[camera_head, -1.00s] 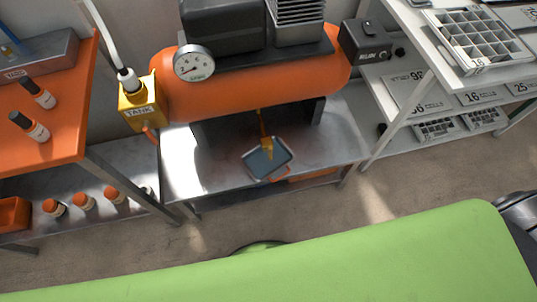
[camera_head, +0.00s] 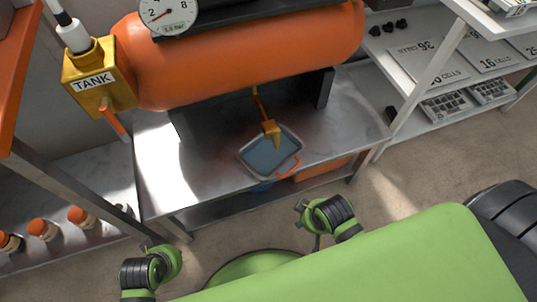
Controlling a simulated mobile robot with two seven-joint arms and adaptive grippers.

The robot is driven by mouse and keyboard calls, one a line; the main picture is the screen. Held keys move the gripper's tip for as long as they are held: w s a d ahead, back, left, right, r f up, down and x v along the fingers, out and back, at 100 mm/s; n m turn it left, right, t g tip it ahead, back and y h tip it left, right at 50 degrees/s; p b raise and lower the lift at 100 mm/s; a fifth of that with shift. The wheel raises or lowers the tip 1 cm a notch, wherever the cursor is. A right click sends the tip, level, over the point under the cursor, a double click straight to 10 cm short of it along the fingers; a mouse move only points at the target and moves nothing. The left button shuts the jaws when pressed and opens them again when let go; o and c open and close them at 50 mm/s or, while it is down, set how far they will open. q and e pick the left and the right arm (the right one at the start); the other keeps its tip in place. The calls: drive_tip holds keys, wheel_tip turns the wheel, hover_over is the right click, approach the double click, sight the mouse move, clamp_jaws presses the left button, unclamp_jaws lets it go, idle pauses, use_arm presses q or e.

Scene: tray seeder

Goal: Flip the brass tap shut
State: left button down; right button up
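A small brass-coloured tap (camera_head: 271,129) hangs on a thin stem under the orange tank, over a shallow tray. An orange lever piece (camera_head: 260,104) shows beside its stem; its exact position is too small to tell. A larger yellow block fitting labelled TANK (camera_head: 99,88) sits at the tank's left end. An orange handle (camera_head: 114,121) slants down and right from it. The end of my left arm (camera_head: 152,267) is at the lower left, and the end of my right arm (camera_head: 325,214) is in front of the bench. Both are apart from the tap and fitting; their fingers are unclear.
The orange tank (camera_head: 240,58) stands on a steel bench (camera_head: 165,188), with a gauge (camera_head: 167,12) on top. A grey tray (camera_head: 245,159) with bluish liquid lies under the tap. A white shelf (camera_head: 410,128) stands right, and orange-capped bottles (camera_head: 42,229) left.

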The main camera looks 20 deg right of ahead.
use_arm(q)
drive_tip(key=w+d+r+n+t+h+b, duration=0.2)
drive_tip(key=w+d+r+n+t+h, duration=0.1)
drive_tip(key=d+r+h, duration=0.4)
drive_tip(key=w+d+r+n+t+h+b, duration=0.3)
drive_tip(key=d+r+n+h, duration=0.3)
drive_tip(key=d+r, duration=0.5)
drive_tip(key=shift+w+d+r+t+h, duration=0.15)
drive_tip(key=shift+w+d+t+h, duration=0.25)
drive_tip(key=shift+d+t, duration=0.25)
use_arm(e)
drive_tip(key=shift+t, duration=0.8)
drive_tip(key=r, duration=0.5)
drive_tip(key=shift+w+a+r, duration=0.15)
drive_tip(key=shift+w+r, duration=0.25)
use_arm(q)
drive_tip(key=p, duration=0.2)
approach(276, 135)
drive_tip(key=x, duration=0.6)
drive_tip(key=shift+w, duration=0.1)
drive_tip(key=shift+w+d, duration=0.3)
drive_tip(key=shift+d, duration=0.1)
use_arm(e)
drive_tip(key=shift+g, duration=0.6)
drive_tip(key=shift+s+d+f, duration=0.1)
drive_tip(key=shift+s+f, duration=0.15)
drive_tip(key=shift+f, duration=0.75)
drive_tip(key=shift+s+d+f, duration=0.1)
drive_tip(key=shift+s+f, duration=0.1)
drive_tip(key=shift+f, duration=0.8)
